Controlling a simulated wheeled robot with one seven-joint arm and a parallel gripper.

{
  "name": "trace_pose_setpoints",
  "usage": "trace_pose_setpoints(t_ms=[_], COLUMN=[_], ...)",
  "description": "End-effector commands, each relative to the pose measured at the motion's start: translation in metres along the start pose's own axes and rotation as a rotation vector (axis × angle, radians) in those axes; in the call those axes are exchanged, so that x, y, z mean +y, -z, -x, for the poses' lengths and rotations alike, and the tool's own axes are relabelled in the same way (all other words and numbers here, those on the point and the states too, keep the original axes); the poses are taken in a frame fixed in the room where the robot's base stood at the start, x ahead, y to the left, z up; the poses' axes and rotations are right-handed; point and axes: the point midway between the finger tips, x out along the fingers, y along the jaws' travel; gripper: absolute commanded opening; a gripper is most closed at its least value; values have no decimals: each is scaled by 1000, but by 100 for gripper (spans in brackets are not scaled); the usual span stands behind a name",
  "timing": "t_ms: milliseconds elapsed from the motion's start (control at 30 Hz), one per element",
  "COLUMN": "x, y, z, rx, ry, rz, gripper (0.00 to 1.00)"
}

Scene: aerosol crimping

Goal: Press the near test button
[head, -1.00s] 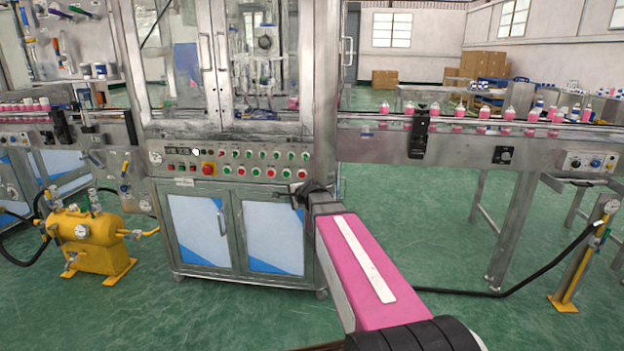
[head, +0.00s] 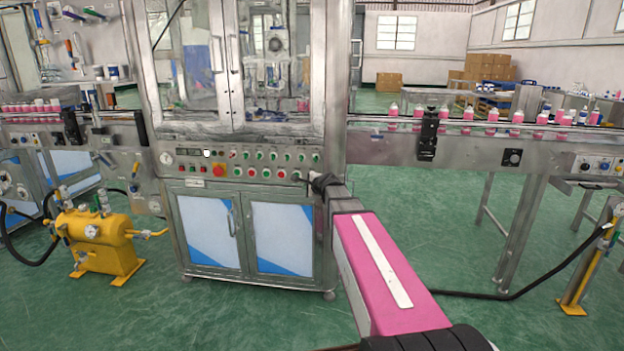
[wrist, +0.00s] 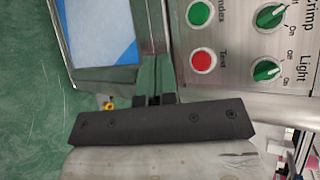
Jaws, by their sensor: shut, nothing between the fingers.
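The red test button (wrist: 204,61), with the word "Test" printed beside it, is on the steel control panel in the wrist view. My gripper (wrist: 158,98) is shut and empty.
A green index button (wrist: 199,13) and green crimp and light knobs (wrist: 267,70) lie close to the test button. Cabinet doors (head: 281,235) are below the panel. A conveyor (head: 470,130) with pink bottles runs to the right. A yellow tank (head: 100,240) stands at left.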

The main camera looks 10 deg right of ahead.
Motion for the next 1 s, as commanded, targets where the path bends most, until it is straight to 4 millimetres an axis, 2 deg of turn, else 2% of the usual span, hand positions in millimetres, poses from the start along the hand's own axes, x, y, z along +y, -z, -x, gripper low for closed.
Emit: trace_pose_setpoints(t_ms=[500,1000], x=[-33,-38], y=[32,37], z=[-45,-52], rx=[-1,-1], ry=[-1,-1], rz=[1,1], gripper=[0,0])
